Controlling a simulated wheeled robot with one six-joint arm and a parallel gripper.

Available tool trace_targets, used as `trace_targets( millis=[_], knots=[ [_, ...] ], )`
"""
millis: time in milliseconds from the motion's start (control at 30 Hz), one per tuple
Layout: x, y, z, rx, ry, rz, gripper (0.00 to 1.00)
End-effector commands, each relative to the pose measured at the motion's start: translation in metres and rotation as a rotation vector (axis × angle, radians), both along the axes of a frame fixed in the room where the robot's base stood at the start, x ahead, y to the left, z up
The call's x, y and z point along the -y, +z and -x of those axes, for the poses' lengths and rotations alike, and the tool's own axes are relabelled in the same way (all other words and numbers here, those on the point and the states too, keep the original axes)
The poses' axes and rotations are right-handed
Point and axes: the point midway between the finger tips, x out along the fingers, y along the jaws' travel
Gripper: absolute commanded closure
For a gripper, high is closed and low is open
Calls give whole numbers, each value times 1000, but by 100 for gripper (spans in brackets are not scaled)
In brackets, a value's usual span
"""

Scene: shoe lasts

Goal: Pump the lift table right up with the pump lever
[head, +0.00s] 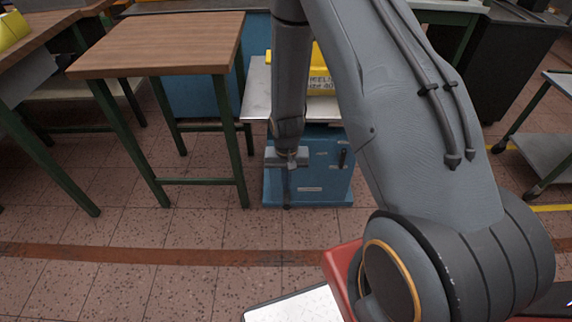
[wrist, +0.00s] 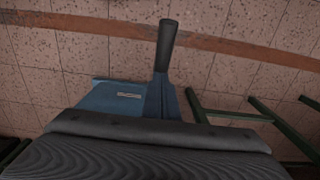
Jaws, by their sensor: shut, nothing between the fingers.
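The lift table is a blue cabinet (head: 325,170) with a grey metal top (head: 257,90), standing on the floor beyond the red-brown stripe. The wrist view shows part of its blue base (wrist: 105,100). The pump lever (wrist: 167,45) has a black grip on a blue shank and sticks out from the base toward me. In the head view, a dark upright part below my gripper appears to be this lever (head: 286,195). My gripper (head: 287,160) is shut and empty in front of the cabinet. Whether it touches the lever I cannot tell.
A yellow box (head: 322,82) with lettering sits on the lift table's top, partly behind my arm. A wooden-topped table (head: 160,45) with green legs stands close on the left. A grey cart (head: 540,155) is at right. The tiled floor in front is clear.

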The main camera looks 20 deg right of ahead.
Motion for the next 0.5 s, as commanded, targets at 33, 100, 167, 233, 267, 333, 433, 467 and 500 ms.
trace_targets(
  millis=[33,100,167,233,267,333,433,467,500],
  knots=[
    [-1,-8,4,-5,0,0,100],
    [-2,-16,6,-4,0,0,100],
    [-2,-22,8,-4,1,0,100],
    [-3,-29,11,-5,1,0,100],
    [-4,-32,12,-4,1,0,100],
    [-4,-39,14,-5,1,0,100],
    [-6,-49,18,-5,1,0,100],
    [-6,-51,19,-5,1,0,100],
    [-6,-54,20,-6,1,0,100]
  ],
)
